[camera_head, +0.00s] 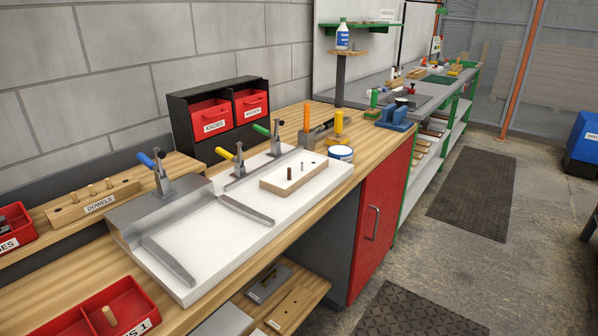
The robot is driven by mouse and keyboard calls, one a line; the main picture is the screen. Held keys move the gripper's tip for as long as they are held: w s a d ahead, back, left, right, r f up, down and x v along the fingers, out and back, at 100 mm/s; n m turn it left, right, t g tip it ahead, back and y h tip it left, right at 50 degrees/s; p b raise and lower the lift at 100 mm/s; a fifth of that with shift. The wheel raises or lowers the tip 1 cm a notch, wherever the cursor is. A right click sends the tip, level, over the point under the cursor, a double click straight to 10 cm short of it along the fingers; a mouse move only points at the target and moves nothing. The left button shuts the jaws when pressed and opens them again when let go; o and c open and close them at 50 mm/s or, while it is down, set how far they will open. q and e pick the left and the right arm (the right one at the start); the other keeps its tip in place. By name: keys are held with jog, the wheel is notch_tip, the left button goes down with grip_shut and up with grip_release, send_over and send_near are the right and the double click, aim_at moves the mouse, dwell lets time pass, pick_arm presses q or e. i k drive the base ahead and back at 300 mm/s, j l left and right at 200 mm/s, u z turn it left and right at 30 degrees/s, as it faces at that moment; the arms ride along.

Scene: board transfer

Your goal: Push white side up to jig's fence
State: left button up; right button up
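The jig is a white plate (285,207) on the wooden bench, with toggle clamps with blue (146,160), yellow (224,153) and green (262,130) handles along its back. Two loose-looking grey bars (168,262) and (246,210) lie on the white surface. I cannot tell a separate white side from the jig's white plate. A wooden piece with upright pegs (285,184) lies at its right. Neither gripper is in view.
Red bins (120,306) and a dowel block (80,209) are at the left. A black cabinet with red drawers (212,118) stands behind. A white-and-blue tin (341,153) is beyond the jig.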

aim_at(305, 166)
jog(key=i+l+u, duration=0.1)
jog(key=i+l, duration=0.4)
jog(key=i+l+u, duration=0.1)
jog(key=i+l, duration=0.4)
jog(key=l, duration=0.2)
